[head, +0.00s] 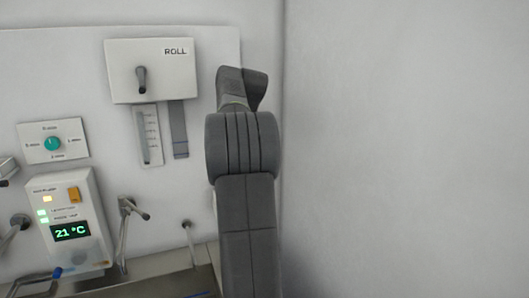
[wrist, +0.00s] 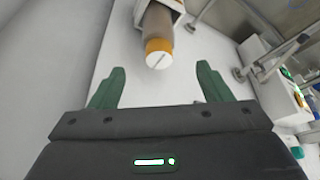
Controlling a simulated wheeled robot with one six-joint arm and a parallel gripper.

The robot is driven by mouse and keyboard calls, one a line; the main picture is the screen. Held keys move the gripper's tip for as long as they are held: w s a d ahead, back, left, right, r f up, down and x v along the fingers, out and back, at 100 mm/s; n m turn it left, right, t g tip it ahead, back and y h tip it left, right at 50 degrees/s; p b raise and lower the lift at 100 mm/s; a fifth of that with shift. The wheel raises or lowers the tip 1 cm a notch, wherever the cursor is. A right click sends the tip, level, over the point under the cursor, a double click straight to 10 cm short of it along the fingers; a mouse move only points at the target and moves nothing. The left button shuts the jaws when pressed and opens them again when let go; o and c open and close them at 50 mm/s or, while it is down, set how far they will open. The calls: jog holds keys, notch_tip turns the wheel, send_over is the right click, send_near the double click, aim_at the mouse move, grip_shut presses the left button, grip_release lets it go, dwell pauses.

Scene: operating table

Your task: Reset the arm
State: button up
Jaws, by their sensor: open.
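My gripper (wrist: 159,84) shows in the wrist view. Its two green fingers are spread wide apart with nothing between them. In the head view, my grey arm rises in front of the right edge of the wall panel (head: 203,65), and the gripper fingers are hidden there. Beyond the fingers in the wrist view is a brownish cylinder (wrist: 157,27) with an orange band and a slotted white end. It is apart from the fingers.
The head view shows a white ROLL box (head: 173,61) with a dark lever, a teal knob plate (head: 53,141) and a device reading 21 °C (head: 72,215). Metal fittings (head: 127,215) stand near the device. The right side of the view is bare wall (head: 410,140).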

jog(key=x, duration=1.2)
jog(key=shift+s+p, duration=0.1)
jog(key=shift+p, duration=0.3)
notch_tip(320, 180, up, 4)
jog(key=shift+r, duration=0.75)
jog(key=shift+f, duration=0.1)
